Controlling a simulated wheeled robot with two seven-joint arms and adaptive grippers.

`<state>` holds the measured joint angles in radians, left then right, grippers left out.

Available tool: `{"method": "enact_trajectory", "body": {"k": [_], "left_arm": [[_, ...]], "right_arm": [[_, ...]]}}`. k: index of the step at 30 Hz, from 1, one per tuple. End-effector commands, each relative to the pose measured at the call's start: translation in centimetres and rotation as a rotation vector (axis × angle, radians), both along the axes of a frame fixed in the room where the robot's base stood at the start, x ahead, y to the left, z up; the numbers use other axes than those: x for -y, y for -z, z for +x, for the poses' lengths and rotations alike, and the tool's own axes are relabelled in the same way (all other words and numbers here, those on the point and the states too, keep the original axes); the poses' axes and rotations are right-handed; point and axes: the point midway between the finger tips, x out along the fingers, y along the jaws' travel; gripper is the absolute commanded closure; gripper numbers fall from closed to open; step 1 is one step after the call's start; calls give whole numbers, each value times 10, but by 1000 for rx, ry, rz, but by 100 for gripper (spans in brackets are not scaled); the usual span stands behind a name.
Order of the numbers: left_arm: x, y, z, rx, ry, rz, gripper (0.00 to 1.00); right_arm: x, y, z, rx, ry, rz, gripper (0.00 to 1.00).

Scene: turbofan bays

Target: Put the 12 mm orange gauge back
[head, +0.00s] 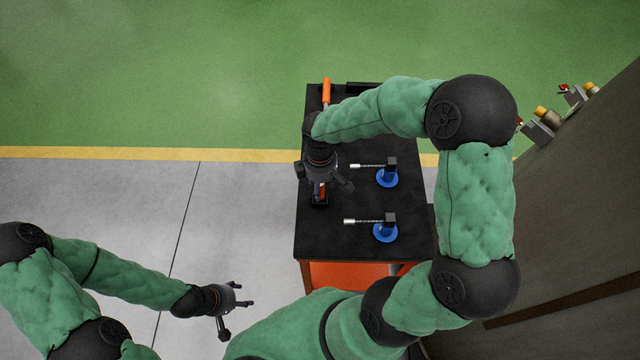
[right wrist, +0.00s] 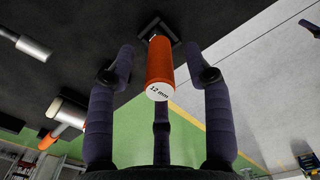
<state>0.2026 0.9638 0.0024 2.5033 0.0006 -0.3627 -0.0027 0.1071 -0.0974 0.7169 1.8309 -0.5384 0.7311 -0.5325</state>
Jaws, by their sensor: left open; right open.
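The orange gauge (right wrist: 160,70), a cylinder with "12 mm" on its white end face, stands in a small black holder (right wrist: 153,25) in the right wrist view. In the head view only a little of the orange gauge (head: 321,188) shows beneath my right gripper, at the left side of the black cart top. My right gripper (head: 321,186) is open, with its fingers spread around the gauge and gaps visible on both sides. My left gripper (head: 237,305) is open and empty over the grey floor, left of the cart.
On the black cart top (head: 340,245) stand two blue-based stands with silver rods (head: 387,179) (head: 385,232). An orange-handled tool (head: 326,92) lies at its far left corner. A dark wall with fittings (head: 545,115) is at the right. The floor left of the cart is clear.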

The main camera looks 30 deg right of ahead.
Motion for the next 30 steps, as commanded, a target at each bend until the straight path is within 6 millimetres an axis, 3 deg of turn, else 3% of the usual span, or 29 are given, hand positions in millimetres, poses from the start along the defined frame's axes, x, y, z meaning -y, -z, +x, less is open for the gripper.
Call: {"method": "enact_trajectory", "body": {"k": [18, 24, 30], "left_arm": [[0, 0, 0, 0, 0, 0, 41], [0, 0, 0, 0, 0, 0, 41], [0, 0, 0, 0, 0, 0, 41]], "right_arm": [[0, -102, 2, 5, 0, 1, 49], [0, -116, 1, 3, 0, 0, 49], [0, -118, 1, 1, 0, 0, 49]]}}
